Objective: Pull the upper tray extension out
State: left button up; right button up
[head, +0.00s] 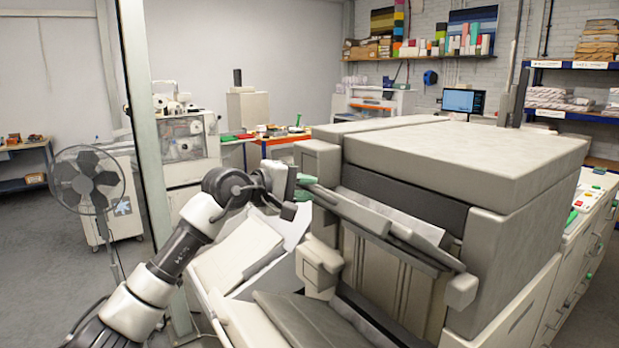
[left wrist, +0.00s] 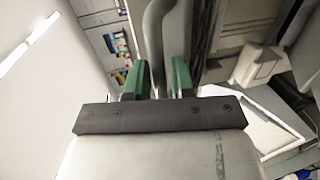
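The upper tray extension appears to be the long grey bar-edged part (head: 385,222) across the front of the big grey machine. My left gripper (head: 304,187) is at its left end, with one green finger above and one below. In the left wrist view, my left gripper (left wrist: 160,80) has its two green fingers apart, with a curved grey bar (left wrist: 157,30) between them. I cannot tell whether both fingers touch the bar. My right gripper is not in view.
The machine's grey top cover (head: 470,160) rises behind the bar. A thin metal post (head: 145,120) stands close left of the arm, and a fan (head: 88,182) stands further left on open floor.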

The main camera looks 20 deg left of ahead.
pick_arm(q)
jog(key=shift+w+d, duration=0.2)
jog(key=shift+w, duration=0.1)
jog(key=shift+f, duration=0.15)
jog(key=c, duration=0.4)
grip_shut()
jog(key=shift+a, duration=0.15)
jog(key=s+a+r+b, duration=0.2)
jog(key=s+a+r, duration=0.4)
jog(key=s+r, duration=0.2)
jog(key=shift+s+a, duration=0.15)
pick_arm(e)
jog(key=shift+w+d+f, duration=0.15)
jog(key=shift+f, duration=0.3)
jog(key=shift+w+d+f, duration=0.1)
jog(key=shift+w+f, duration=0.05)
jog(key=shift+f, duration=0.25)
